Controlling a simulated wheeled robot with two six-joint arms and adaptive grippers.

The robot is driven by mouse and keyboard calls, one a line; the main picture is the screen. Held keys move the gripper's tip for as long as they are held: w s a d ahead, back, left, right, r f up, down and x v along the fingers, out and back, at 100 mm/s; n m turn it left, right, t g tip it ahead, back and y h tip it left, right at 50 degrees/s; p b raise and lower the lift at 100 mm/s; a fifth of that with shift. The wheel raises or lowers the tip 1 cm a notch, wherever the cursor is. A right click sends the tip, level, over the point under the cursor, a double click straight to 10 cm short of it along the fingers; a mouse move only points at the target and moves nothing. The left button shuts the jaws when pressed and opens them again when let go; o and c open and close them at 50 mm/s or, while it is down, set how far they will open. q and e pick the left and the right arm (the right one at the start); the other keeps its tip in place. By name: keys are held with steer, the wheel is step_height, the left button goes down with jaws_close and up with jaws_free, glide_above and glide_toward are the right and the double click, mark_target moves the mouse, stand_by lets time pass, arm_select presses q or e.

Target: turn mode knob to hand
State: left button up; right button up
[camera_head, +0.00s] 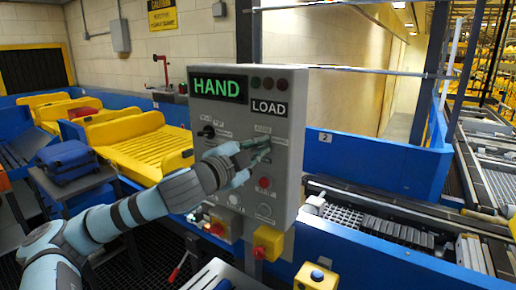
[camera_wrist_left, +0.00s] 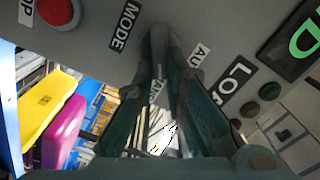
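A grey control box (camera_head: 285,195) stands in the middle of the head view. Its display (camera_head: 218,88) reads HAND in green. My left gripper (camera_head: 260,150) reaches the right half of its face and covers most of the mode knob there. In the left wrist view the grey mode knob (camera_wrist_left: 158,42) sits between the two fingertips of my left gripper (camera_wrist_left: 162,72), which appear closed on its sides. The MODE label (camera_wrist_left: 124,27) is left of the knob. An AU label is to its right, and another label is partly hidden between the fingers. My right gripper is not in view.
A LOAD sign (camera_head: 269,108) and small dark lamps are on the box. A black switch (camera_head: 207,131) is left of my gripper, and a red button (camera_head: 264,183) is below it. Yellow trays (camera_head: 145,150) and a blue suitcase (camera_head: 67,160) are at the left.

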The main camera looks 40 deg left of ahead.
arm_select(q)
steer(key=o, duration=0.4)
step_height(320, 180, up, 10)
steer(key=shift+d, duration=0.1)
stand_by(0.4)
